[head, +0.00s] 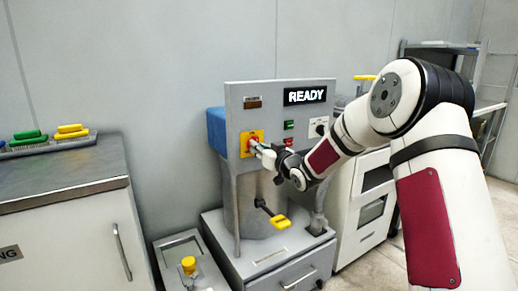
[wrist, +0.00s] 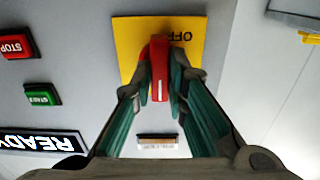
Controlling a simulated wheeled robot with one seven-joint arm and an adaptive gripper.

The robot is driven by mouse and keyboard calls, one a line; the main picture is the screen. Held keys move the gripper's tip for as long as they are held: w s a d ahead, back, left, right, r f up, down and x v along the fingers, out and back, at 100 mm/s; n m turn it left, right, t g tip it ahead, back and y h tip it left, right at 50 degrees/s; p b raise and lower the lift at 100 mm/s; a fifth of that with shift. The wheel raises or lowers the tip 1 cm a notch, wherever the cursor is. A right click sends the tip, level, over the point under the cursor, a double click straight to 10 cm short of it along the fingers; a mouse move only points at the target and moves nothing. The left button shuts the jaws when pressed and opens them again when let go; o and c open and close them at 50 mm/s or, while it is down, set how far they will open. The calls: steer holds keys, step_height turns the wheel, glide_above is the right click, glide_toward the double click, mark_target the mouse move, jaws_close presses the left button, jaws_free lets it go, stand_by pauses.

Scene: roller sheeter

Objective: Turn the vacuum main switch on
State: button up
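The vacuum main switch is a red rotary handle (wrist: 159,75) on a yellow plate (wrist: 128,48), on the grey machine's front panel. In the wrist view the picture is upside down, and the word OFF shows on the plate beside the handle. In the head view the yellow plate (head: 244,146) is at the panel's left side, and my gripper (head: 257,147) reaches it from the right. My gripper (wrist: 161,80) has its two fingertips close on either side of the handle and appears shut on it. Fingertip contact is partly hidden.
A display (head: 305,96) on the panel reads READY. A green START button (wrist: 41,94) and a red STOP button (wrist: 16,44) sit beside the switch. A yellow-handled lever (head: 277,222) sticks out below. A counter (head: 65,185) stands at left.

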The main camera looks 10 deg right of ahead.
steer(key=o, duration=0.4)
steer(key=shift+o, duration=0.2)
steer(key=v, duration=1.2)
